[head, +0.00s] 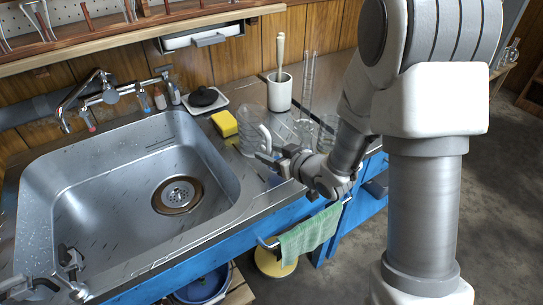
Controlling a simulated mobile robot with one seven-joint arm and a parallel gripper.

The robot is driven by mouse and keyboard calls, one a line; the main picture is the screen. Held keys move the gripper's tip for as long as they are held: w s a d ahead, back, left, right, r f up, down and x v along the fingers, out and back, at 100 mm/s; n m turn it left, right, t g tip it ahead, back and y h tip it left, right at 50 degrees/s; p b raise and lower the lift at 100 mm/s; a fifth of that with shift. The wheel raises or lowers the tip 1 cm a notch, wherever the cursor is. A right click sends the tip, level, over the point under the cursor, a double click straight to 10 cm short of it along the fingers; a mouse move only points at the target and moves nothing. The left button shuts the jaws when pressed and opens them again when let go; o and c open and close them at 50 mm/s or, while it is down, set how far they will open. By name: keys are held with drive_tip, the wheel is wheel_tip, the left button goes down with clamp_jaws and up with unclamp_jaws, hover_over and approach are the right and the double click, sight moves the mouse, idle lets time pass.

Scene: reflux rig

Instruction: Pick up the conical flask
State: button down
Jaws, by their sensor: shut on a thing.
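A clear glass vessel (252,122) stands out at the counter strip right of the sink, with a pale curved edge on its right side. I take it for the conical flask, but its outline is too faint to be sure. My gripper (268,160) reaches in from the right, low over the counter's front part, with its fingers at the vessel's lower right side. The jaws are shut on it. The exact contact is small and partly hidden by the fingers. I cannot tell whether the vessel's base touches the counter.
The steel sink (120,215) lies left. A yellow sponge (224,124), a black-topped dish (205,98) and a white pot with a pestle (279,90) stand behind. More glassware (326,130) is close to my arm. A green towel (309,234) hangs on the front rail.

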wheel_tip(320, 180, up, 21)
drive_tip(key=p, duration=1.2)
drive_tip(key=w+d+f+m+t+h+p, duration=0.1)
drive_tip(key=d+m+h+p, duration=0.2)
drive_tip(key=d, duration=0.4)
drive_tip(key=d+f+m+t+h+p, duration=0.1)
drive_tip(key=d+m+h+p, duration=0.3)
drive_tip(key=d+p, duration=0.4)
drive_tip(key=shift+w+f+t+h, duration=0.35)
drive_tip(key=shift+f+t+h, duration=0.05)
drive_tip(key=shift+h, duration=0.1)
drive_tip(key=shift+d, duration=0.1)
